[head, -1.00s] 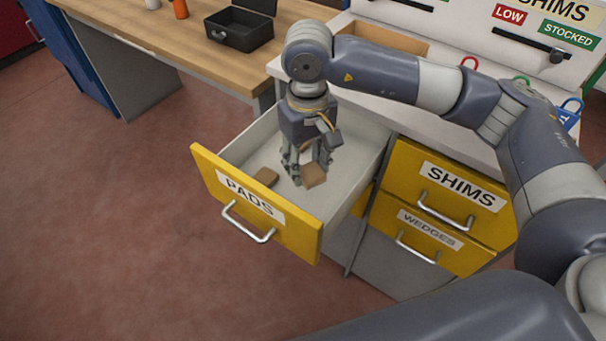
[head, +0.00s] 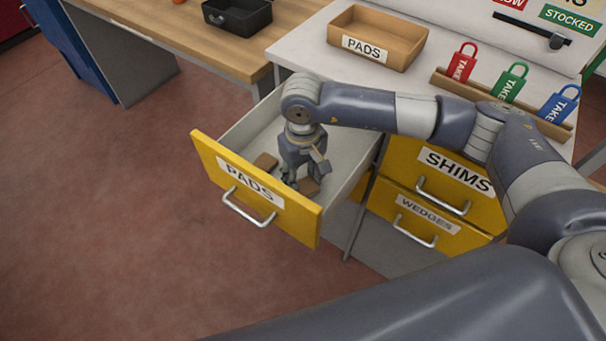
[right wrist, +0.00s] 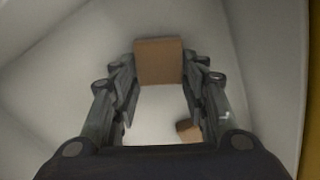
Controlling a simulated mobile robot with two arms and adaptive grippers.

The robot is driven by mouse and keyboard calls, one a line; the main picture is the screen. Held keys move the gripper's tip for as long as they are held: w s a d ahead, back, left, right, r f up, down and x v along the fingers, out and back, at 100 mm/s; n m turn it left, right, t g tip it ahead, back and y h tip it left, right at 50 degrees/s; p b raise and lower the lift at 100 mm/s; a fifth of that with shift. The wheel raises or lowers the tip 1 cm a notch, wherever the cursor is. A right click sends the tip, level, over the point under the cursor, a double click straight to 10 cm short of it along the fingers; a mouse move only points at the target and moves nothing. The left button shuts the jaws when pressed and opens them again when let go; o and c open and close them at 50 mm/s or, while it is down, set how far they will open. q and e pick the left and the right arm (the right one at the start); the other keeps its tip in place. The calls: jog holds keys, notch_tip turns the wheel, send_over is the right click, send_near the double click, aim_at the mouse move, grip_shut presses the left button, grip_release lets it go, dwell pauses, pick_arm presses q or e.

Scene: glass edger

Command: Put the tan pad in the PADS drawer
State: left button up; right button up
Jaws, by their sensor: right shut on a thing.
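The PADS drawer (head: 293,224) is pulled open, with a yellow front and pale inner walls. My right gripper (head: 299,182) points down inside it, low near the drawer floor. It is shut on the tan pad (head: 309,187), which also shows between the fingertips in the right wrist view (right wrist: 158,62). I cannot tell whether the pad touches the drawer floor. A second brown pad (head: 265,161) lies in the drawer to the left of the gripper; a small brown block shows in the wrist view (right wrist: 187,130). My left gripper is not in view.
A tan tray labelled PADS (head: 378,38) stands empty on the white worktop, beside red, green and blue tags (head: 510,82) in a holder. The SHIMS drawer (head: 440,180) and WEDGES drawer (head: 425,222) are shut, right of the open drawer. A black box (head: 238,17) sits on the wooden bench.

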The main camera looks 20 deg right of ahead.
aim_at(303, 181)
jog(key=shift+f+b, duration=0.2)
jog(key=shift+b, duration=0.1)
jog(key=o, duration=0.7)
jog(key=shift+r, duration=0.1)
jog(key=shift+r+p, duration=0.35)
notch_tip(303, 181, up, 12)
jog(key=b, duration=0.2)
jog(key=shift+f, duration=0.2)
